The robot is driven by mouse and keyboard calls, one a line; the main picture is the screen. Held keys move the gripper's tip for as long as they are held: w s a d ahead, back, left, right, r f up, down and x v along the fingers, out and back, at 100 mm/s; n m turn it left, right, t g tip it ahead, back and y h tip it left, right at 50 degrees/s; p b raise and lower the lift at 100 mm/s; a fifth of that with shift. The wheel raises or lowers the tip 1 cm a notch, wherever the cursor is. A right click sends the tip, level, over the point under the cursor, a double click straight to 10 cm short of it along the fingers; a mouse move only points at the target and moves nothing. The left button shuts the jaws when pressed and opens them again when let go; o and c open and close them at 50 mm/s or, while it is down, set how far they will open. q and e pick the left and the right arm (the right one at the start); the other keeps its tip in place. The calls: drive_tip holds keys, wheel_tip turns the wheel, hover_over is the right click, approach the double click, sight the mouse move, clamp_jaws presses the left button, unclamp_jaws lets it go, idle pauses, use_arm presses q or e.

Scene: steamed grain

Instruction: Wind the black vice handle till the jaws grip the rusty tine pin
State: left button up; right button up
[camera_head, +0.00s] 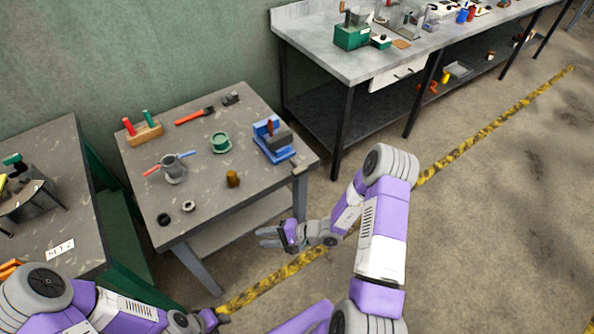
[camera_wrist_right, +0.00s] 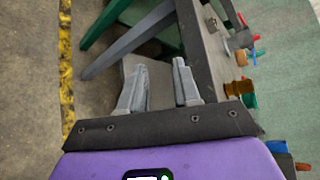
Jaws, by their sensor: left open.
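The blue vice (camera_head: 274,152) stands at the right side of the small grey table, with dark grey jaws. A rusty brown pin (camera_head: 270,127) stands upright at the jaws; I cannot tell whether they touch it. I cannot make out the black handle. The vice shows partly at the lower right of the right wrist view (camera_wrist_right: 276,147). My right gripper (camera_head: 268,238) is open and empty, off the table's front edge, below and apart from the vice; its spread fingers show in the wrist view (camera_wrist_right: 158,68). My left gripper (camera_head: 221,316) is open, low at the bottom edge.
The small table (camera_head: 215,196) also holds a green ring (camera_head: 221,142), a brown cup (camera_head: 233,178), a grey mug (camera_head: 174,170), a red-handled tool (camera_head: 194,116) and a wooden block (camera_head: 145,134). A long bench (camera_head: 330,60) stands behind right. Floor at right is clear.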

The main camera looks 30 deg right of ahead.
drive_tip(key=w+d+r+m+t+h, duration=0.2)
drive_tip(key=w+d+m+t+h, duration=0.15)
drive_tip(key=w+d+t, duration=0.55)
drive_tip(key=m+t+h+b, duration=0.1)
drive_tip(key=h, duration=0.6)
approach(299, 170)
drive_tip(key=shift+y, duration=0.25)
drive_tip(key=w, duration=0.2)
drive_tip(key=w+f, duration=0.1)
drive_tip(key=w, duration=0.1)
drive_tip(key=shift+w+d, duration=0.2)
drive_tip(key=shift+w, duration=0.15)
drive_tip(key=w, duration=0.4)
drive_tip(key=w+b, duration=0.1)
drive_tip(key=w, duration=0.1)
drive_tip(key=shift+a+f, duration=0.1)
drive_tip(key=shift+a, duration=0.15)
drive_tip(key=shift+w, duration=0.6)
drive_tip(key=shift+m, duration=0.25)
clamp_jaws()
